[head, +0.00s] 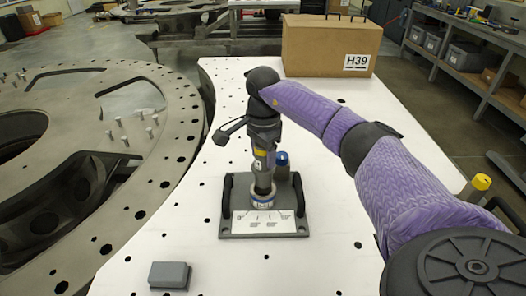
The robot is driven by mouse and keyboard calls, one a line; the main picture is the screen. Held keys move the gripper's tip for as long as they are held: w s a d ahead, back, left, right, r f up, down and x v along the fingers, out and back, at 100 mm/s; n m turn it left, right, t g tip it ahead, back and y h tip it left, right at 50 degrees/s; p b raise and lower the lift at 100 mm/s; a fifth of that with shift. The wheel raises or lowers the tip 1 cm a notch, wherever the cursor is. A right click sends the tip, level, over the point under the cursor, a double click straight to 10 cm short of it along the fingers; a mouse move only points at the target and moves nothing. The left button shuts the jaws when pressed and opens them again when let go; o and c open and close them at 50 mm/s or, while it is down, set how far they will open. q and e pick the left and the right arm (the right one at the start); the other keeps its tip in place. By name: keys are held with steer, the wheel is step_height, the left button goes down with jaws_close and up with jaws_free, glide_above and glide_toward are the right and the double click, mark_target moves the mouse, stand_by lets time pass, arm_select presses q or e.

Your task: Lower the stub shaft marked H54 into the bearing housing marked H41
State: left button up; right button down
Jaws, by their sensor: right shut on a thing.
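My right gripper (263,180) points straight down over a dark grey base plate on the white table. It is shut on a dark, narrow upright piece that seems to be the stub shaft; the fingers hide most of it, and no H54 mark is readable. Just below is a short round housing with a white and blue band (263,200), seemingly the bearing housing; no H41 mark is readable. The shaft's lower end meets or overlaps the housing's top in the picture; I cannot tell how deep it sits. My left gripper is not in view.
The base plate (238,229) has black handles at both sides and a white label. A blue-capped cylinder (282,166) stands behind the housing. A small grey block (170,275) lies at front left. A cardboard box marked H39 (320,45) stands at the back. A large drilled ring (150,205) lies left.

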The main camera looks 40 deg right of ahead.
mark_target(263, 170)
steer(key=shift+f+b, duration=0.5)
steer(key=shift+f, duration=0.45)
steer(key=shift+f+b, duration=1.1)
steer(key=shift+f, duration=0.55)
steer(key=shift+f+b, duration=0.45)
steer(key=shift+f, duration=0.25)
steer(key=shift+c, duration=0.7)
jaws_free()
steer(key=shift+o, duration=0.6)
